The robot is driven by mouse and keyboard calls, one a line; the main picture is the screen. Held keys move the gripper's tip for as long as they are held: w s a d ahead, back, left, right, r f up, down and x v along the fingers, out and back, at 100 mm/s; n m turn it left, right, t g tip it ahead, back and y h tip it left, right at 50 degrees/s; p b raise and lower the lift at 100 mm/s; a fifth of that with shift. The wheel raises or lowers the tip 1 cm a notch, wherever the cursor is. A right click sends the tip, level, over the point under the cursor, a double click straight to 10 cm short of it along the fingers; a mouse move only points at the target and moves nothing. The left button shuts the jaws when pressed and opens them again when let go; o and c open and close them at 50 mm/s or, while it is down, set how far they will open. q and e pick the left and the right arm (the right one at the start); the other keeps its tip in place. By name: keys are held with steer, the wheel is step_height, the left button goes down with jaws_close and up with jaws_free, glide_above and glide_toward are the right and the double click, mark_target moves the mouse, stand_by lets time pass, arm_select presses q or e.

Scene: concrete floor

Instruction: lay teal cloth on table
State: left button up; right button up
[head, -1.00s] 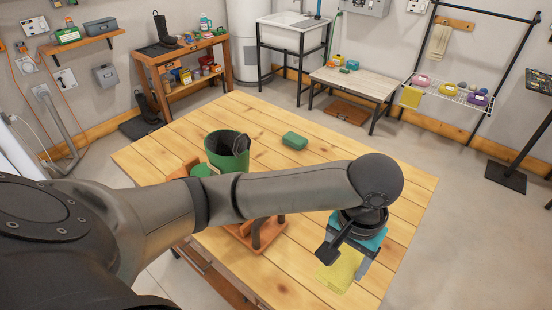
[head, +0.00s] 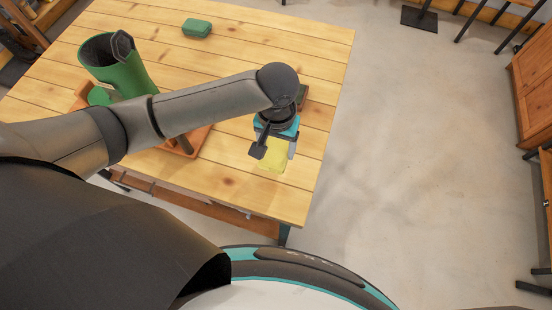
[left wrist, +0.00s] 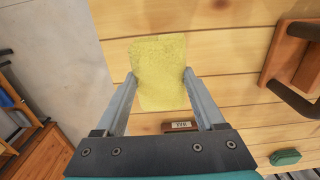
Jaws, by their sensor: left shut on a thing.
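A yellow cloth (head: 270,154) shows below my left gripper (head: 284,158), over the right front part of the wooden table (head: 225,180). In the left wrist view the cloth (left wrist: 160,62) sits between the fingertips of the left gripper (left wrist: 160,80), which is shut on it. The fingers stand well apart at its two sides. I cannot tell whether the cloth touches the table. I see no teal cloth; the only teal at the hand is on the gripper's body. My right gripper is not in view.
A wooden tray (head: 196,141) with a green boot (head: 125,68) stands left on the table, partly behind my arm. A green case (head: 197,27) lies at the back. A dark brown-edged item (head: 302,97) lies just beyond the gripper. The floor on the right is open.

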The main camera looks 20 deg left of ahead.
mark_target(277, 150)
arm_select(q)
steer(key=shift+f+b, duration=0.6)
steer(key=shift+f, duration=3)
steer(key=shift+f, duration=0.1)
steer(key=o, duration=1.3)
step_height(277, 150, up, 12)
steer(key=shift+r+p, duration=0.1)
steer(key=shift+p, duration=1.1)
